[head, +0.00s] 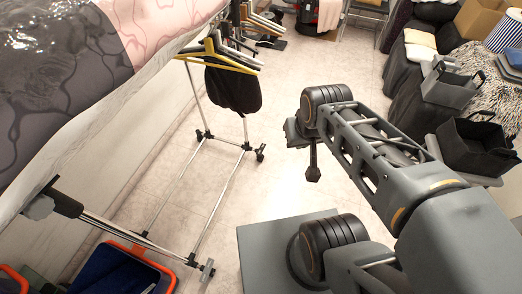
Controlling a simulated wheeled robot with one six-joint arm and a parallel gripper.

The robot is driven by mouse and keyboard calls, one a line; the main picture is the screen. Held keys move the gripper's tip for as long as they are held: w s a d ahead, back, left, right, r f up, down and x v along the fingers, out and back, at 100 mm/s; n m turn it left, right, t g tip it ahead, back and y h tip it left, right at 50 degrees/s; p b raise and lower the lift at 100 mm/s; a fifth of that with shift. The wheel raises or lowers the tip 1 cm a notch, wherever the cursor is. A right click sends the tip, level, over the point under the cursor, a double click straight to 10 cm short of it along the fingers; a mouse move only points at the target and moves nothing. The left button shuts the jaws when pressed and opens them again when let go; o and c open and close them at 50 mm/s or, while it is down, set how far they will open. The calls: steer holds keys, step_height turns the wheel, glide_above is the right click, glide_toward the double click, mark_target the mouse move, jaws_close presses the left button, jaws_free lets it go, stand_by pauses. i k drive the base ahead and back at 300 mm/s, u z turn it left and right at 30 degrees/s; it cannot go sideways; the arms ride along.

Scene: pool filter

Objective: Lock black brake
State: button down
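A clothes rack on metal tubes (221,205) stands in the left half of the head view. A black brake lever is too small to make out on either castor. My gripper (313,177) hangs down from the end of my arm, to the right of the rack and apart from it. It looks dark and narrow from here; its fingers cannot be told apart. I see nothing held in it.
Hangers with a black garment (233,90) hang on the rack. A blue and orange bin (120,270) stands by the near end. A grey bin (449,85) and a black bin (474,143) are at the right. Tiled floor (280,190) is clear between rack and arm.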

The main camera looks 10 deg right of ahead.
mark_target(261, 148)
steer(key=z, duration=1.45)
steer(key=i, duration=2)
steer(key=u, duration=3.75)
